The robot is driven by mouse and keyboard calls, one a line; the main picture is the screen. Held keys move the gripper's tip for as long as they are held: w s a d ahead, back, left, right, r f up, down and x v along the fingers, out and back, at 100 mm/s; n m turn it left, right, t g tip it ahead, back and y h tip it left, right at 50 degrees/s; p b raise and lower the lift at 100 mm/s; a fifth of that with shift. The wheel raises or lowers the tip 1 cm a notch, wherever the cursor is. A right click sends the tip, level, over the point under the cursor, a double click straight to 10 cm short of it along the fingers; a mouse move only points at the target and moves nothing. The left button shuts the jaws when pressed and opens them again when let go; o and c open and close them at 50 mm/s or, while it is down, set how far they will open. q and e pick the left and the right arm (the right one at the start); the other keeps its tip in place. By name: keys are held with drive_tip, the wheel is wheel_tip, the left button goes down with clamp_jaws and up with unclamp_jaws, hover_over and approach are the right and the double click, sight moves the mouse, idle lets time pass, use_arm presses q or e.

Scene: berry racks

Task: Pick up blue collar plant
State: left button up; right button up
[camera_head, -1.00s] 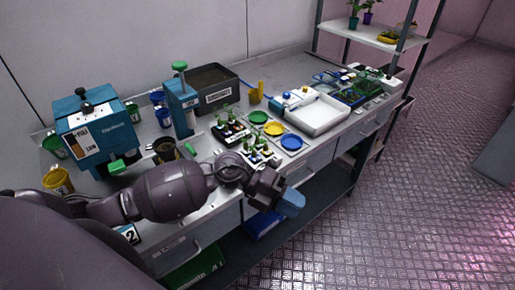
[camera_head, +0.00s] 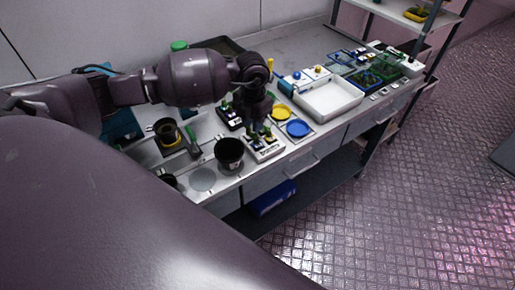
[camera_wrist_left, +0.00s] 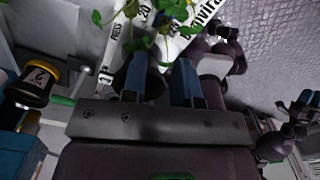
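Small green seedlings (camera_head: 268,132) stand in a white rack (camera_head: 266,152) near the bench's front edge. Yellow and bluish bits show at their bases, too small to tell which has the blue collar. My left gripper (camera_head: 256,122) points down over the rack and hides part of it. Green leaves (camera_wrist_left: 158,22) lie just beyond the fingertips. Dark parts with bluish tips (camera_wrist_left: 303,100) at the wrist view's right edge look like my right gripper.
A dark pot (camera_head: 229,153) stands left of the rack. A second, black rack (camera_head: 230,117) is behind it. Yellow (camera_head: 281,114) and blue (camera_head: 298,129) dishes and a white tray (camera_head: 329,100) lie to the right. My left arm hides the bench's back left.

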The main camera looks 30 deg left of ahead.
sight(255, 137)
use_arm(q)
drive_tip(key=shift+f, duration=0.7)
drive_tip(key=shift+f+b, duration=0.25)
drive_tip(key=shift+b, duration=0.1)
drive_tip(key=shift+w+d+f+b, duration=0.1)
drive_tip(key=shift+w+f+b, duration=0.1)
drive_tip(key=shift+f+b, duration=0.85)
drive_tip(key=shift+w+d+f+b, duration=0.15)
drive_tip(key=shift+f+b, duration=0.35)
drive_tip(key=shift+f, duration=0.95)
drive_tip(key=shift+r, duration=0.1)
use_arm(e)
drive_tip(key=shift+w+a+f, duration=0.25)
drive_tip(key=shift+w+f, duration=0.75)
drive_tip(key=shift+f, duration=0.15)
use_arm(q)
drive_tip(key=shift+c, duration=0.4)
clamp_jaws()
drive_tip(key=shift+a+r, duration=0.1)
use_arm(e)
drive_tip(key=shift+s+d+f, duration=0.15)
drive_tip(key=shift+s+f, duration=0.1)
drive_tip(key=shift+s, duration=0.25)
